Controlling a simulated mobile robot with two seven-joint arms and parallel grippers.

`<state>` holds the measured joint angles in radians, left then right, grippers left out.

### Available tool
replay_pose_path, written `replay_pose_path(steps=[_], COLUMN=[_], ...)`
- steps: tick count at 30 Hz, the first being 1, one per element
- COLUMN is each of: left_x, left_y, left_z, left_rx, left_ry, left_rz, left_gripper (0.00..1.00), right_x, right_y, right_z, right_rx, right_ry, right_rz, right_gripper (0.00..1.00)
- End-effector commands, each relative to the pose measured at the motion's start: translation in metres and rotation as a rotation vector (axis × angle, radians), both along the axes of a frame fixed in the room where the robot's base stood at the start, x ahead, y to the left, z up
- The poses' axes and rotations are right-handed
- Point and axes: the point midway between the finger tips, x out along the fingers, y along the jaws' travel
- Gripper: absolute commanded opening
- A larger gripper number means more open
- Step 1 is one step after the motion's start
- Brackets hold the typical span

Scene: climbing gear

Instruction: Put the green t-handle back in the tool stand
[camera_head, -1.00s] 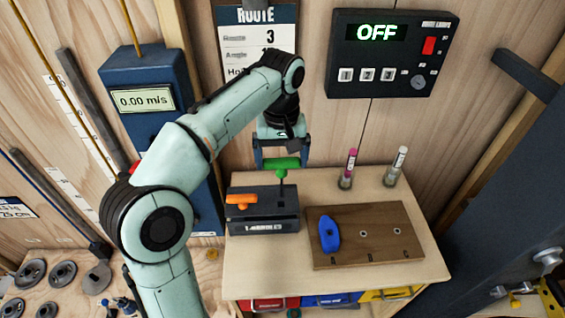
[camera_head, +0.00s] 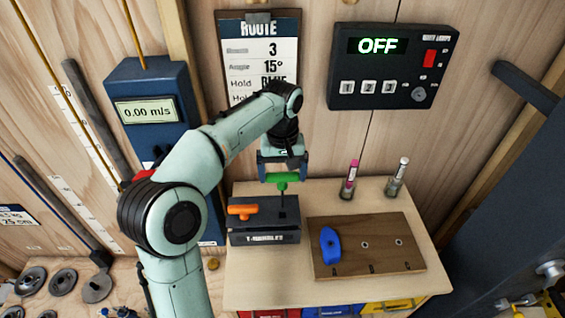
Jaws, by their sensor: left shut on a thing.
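The green t-handle (camera_head: 287,185) is in my left gripper (camera_head: 283,176), which is shut on its grip. Its dark shaft points down over the right part of the tool stand (camera_head: 264,238). The stand is a dark block labelled for T-handles, at the back left of the small table. The shaft's tip is near a dark hole in the stand's top; I cannot tell whether it is inside. An orange t-handle (camera_head: 243,210) sits in the left part of the stand. My right gripper is not in view.
A wooden board (camera_head: 385,258) with a blue climbing hold (camera_head: 329,245) lies right of the stand. Two capped tubes (camera_head: 349,180) (camera_head: 397,178) stand at the back right. A blue box with a speed display (camera_head: 147,110) is left of my arm.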

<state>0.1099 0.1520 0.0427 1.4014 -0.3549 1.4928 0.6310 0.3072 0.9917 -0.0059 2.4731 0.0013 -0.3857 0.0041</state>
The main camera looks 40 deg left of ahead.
Motion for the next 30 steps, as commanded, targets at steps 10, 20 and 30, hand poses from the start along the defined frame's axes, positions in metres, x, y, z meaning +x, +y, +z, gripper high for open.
replay_pose_path(steps=[10, 20, 30], left_x=[-0.001, -0.003, -0.002], left_y=[-0.001, -0.001, 0.000], left_z=[-0.028, -0.063, -0.097], left_rx=[0.000, 0.000, 0.000], left_ry=[0.001, 0.004, 0.001], left_rz=[0.000, -0.001, 0.000], left_gripper=[0.56, 0.56, 0.56], right_x=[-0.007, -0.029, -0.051], right_y=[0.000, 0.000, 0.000], right_z=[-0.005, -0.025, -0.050], right_rx=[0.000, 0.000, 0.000], right_ry=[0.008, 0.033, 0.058], right_rz=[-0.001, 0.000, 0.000], right_gripper=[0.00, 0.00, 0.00])
